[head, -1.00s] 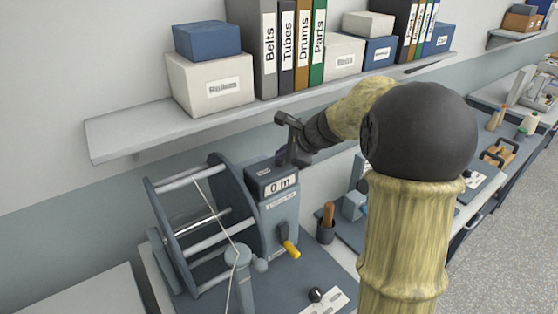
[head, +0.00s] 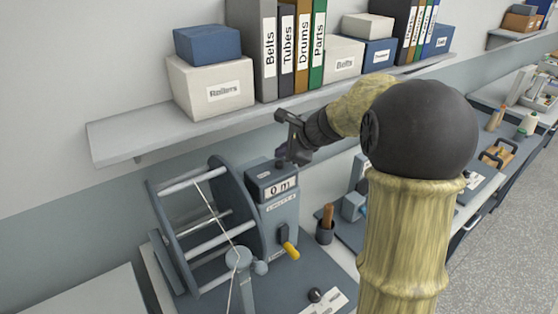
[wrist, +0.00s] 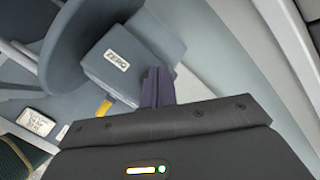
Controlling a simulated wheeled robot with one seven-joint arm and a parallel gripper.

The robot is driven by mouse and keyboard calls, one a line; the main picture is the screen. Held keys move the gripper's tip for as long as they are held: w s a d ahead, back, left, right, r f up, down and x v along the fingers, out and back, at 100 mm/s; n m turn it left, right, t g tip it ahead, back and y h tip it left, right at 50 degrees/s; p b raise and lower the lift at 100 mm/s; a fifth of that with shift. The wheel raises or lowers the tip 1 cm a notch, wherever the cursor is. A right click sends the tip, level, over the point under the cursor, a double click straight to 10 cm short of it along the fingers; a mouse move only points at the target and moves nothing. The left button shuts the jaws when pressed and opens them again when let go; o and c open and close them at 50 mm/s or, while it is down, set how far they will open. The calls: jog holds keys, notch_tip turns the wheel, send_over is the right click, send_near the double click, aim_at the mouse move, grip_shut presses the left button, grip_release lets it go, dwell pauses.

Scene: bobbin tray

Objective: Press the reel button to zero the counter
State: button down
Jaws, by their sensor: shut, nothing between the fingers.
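The reel counter (head: 277,184) is a grey box on a stand beside the reel, and its display reads "0 m". A small dark button (head: 280,164) shows on its top in the head view. In the wrist view the counter top (wrist: 128,65) carries a "ZERO" label, and the button cannot be made out there. My gripper (head: 283,153) is shut and empty, just above the counter top near the button. Its closed fingers also show in the wrist view (wrist: 157,86), beside the counter's edge. Whether they touch the button is unclear.
The reel (head: 205,225) with metal bars stands left of the counter. A shelf (head: 150,140) with boxes and binders hangs behind my arm. A cup (head: 325,230) with a wooden-handled tool stands to the right.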

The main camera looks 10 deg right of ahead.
aim_at(283, 164)
notch_tip(283, 164, up, 5)
jog(key=p, duration=0.4)
jog(key=shift+p, duration=0.3)
dwell(0.6)
jog(key=s+f+n+g+h+b, duration=0.2)
jog(key=s+f+n, duration=0.7)
jog(key=s, duration=0.3)
jog(key=s+f+n+g+h+b, duration=0.3)
jog(key=s+f+n, duration=0.7)
jog(key=s, duration=0.3)
jog(key=shift+s+a+f+n+b, duration=0.25)
jog(key=shift+a+n+b, duration=0.1)
jog(key=shift+n, duration=0.25)
